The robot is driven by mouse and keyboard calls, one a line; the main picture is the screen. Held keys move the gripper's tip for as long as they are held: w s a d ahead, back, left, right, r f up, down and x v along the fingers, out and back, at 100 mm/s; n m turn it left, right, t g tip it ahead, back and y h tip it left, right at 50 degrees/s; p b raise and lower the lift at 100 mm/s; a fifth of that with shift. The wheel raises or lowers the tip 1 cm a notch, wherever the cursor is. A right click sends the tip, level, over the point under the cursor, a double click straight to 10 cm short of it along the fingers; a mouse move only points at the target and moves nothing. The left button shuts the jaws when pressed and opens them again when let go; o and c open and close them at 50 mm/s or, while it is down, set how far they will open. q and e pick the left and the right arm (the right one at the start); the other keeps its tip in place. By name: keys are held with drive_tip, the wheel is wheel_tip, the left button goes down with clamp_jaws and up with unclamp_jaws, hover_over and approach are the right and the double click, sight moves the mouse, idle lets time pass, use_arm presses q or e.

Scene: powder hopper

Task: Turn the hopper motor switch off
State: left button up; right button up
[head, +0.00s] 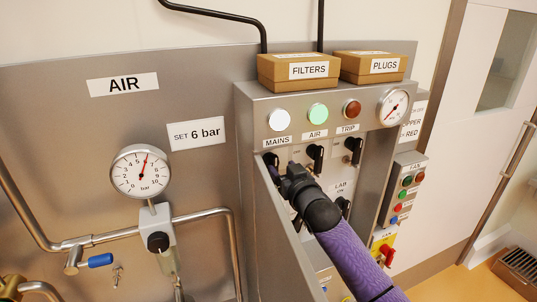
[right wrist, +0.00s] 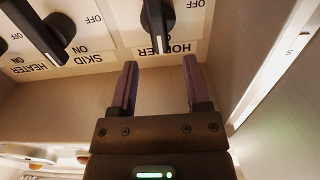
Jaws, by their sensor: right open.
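The hopper switch (right wrist: 155,25) is a black lever handle with a white mark, on a panel that appears upside down in the right wrist view. Its handle end covers part of the HOPPER label; OFF shows beside its other end. In the head view it is the leftmost black switch (head: 270,158), partly hidden by my gripper. My right gripper (right wrist: 161,68) is open and empty, its two purple fingers pointing at the switch, one to each side of the handle's line. The fingertips appear just short of the handle end; contact is not visible. My left gripper is not in view.
The skid switch (right wrist: 42,32) and heater switch (head: 353,148) sit close beside it. Above are white, green and red lamps and a gauge (head: 393,107). FILTERS (head: 290,85) and PLUGS (head: 360,78) boxes stand on the cabinet. Air pipes and a gauge (head: 140,172) are at left.

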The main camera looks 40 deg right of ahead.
sight(276, 161)
drive_tip(key=shift+x, duration=2.8)
drive_tip(key=shift+f, duration=0.1)
clamp_jaws()
